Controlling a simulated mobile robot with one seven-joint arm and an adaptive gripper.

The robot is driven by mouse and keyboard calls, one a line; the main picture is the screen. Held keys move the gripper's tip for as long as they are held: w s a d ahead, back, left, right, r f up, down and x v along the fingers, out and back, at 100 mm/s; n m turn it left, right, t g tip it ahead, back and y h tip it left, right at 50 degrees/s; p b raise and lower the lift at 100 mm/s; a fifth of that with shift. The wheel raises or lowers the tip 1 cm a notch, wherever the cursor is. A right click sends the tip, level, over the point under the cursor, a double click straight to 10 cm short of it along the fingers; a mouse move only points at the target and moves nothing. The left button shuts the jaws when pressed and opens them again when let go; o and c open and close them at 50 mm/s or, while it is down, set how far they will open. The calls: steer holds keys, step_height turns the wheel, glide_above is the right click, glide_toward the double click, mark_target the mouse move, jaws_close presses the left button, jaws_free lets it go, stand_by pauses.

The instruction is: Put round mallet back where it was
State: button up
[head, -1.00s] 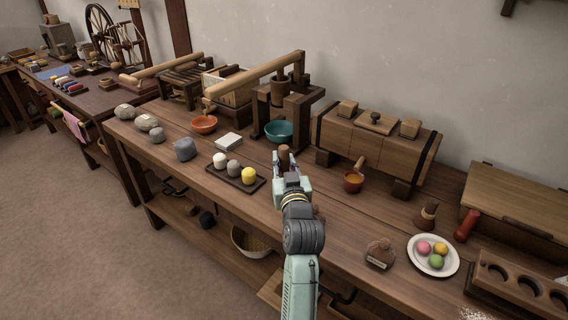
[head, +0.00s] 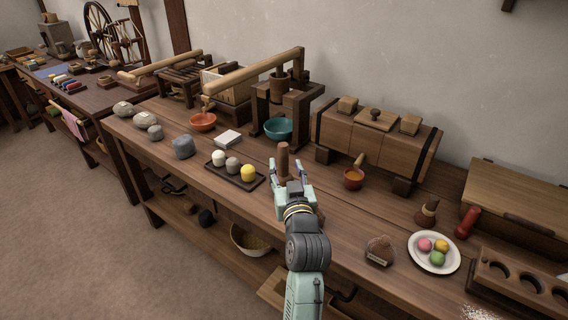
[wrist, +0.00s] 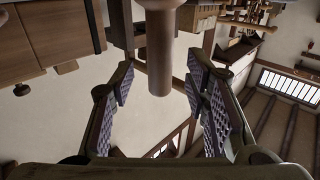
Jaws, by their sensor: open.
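The round mallet (head: 283,160) shows as a brown wooden cylinder standing upright on the bench, just past my gripper (head: 286,172) in the head view. My gripper is open, its two fingers apart and nothing pinched between them. In the wrist view, which looks upside down, the mallet (wrist: 160,48) comes down from the top edge. Its rounded end lies in line with the gap between the open fingers (wrist: 160,75), with clear space on both sides. The mallet's lower part is hidden behind my gripper in the head view.
A dark tray (head: 250,184) with white, grey and yellow pieces lies left of my gripper. A teal bowl (head: 278,129) under the lever press (head: 290,95) is behind it.

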steer(key=s+d, duration=0.1)
steer(key=s, duration=0.6)
steer(key=shift+s, duration=0.3)
